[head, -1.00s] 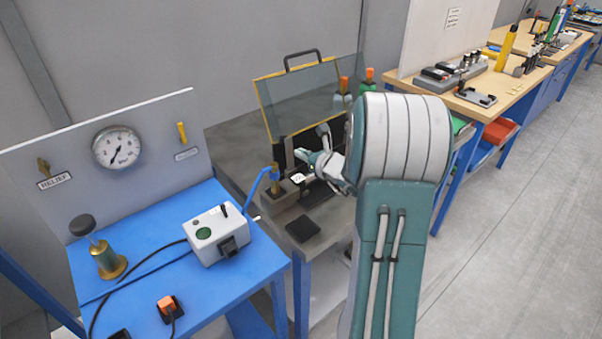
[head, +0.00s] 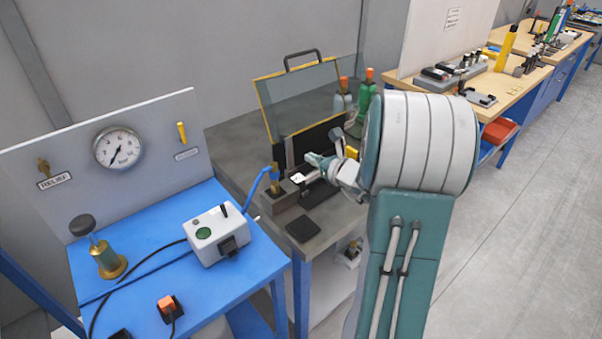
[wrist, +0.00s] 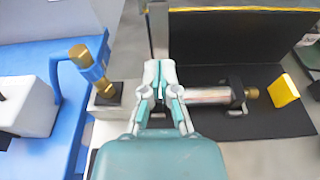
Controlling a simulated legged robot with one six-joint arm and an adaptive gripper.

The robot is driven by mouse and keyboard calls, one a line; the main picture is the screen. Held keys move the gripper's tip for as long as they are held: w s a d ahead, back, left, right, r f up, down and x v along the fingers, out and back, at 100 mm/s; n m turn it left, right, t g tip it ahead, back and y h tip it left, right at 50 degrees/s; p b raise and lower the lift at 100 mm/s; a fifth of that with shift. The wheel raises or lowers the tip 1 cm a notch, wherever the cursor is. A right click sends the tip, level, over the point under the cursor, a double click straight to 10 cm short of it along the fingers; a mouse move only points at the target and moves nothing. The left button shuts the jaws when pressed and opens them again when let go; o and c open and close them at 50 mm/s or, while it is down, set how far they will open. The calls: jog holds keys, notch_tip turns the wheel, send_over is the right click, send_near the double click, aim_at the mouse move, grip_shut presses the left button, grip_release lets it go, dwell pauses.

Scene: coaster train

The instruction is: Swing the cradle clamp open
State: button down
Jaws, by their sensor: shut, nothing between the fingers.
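The cradle holds a silver cylinder (wrist: 205,96) with a brass end, lying crosswise in the wrist view. A black bracket (wrist: 237,92) sits around the cylinder near its right end; it may be the cradle clamp, but I cannot tell whether it is closed. A yellow block (wrist: 285,91) lies just right of the brass end; it also shows in the head view (head: 351,153). My gripper (wrist: 160,68) is shut and empty, left of the bracket and in front of the cylinder's left end, hiding that end. In the head view my gripper (head: 311,158) is above the cradle area.
A raised clear guard (head: 300,95) with a yellow edge stands behind the cradle. The blue bench (head: 150,235) with a gauge (head: 118,147) is left.

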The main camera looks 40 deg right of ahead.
jog(key=shift+v, duration=1.25)
jog(key=s+a+r+n+g+y, duration=0.2)
jog(key=a+n+g, duration=0.1)
jog(key=a+n, duration=0.4)
jog(key=s+a+r+n+g+y, duration=0.1)
jog(key=s+a+n+g+y, duration=0.3)
jog(key=a, duration=0.6)
jog(key=s+a+r+n+g, duration=0.1)
jog(key=a+r+n, duration=0.1)
jog(key=a+n, duration=0.55)
jog(key=s+a+r+n+g+h, duration=0.2)
jog(key=s+n+h, duration=0.5)
jog(key=s+n, duration=0.7)
jog(key=shift+s+a+n, duration=0.4)
jog(key=shift+a+n, duration=0.05)
jog(key=shift+n, duration=0.8)
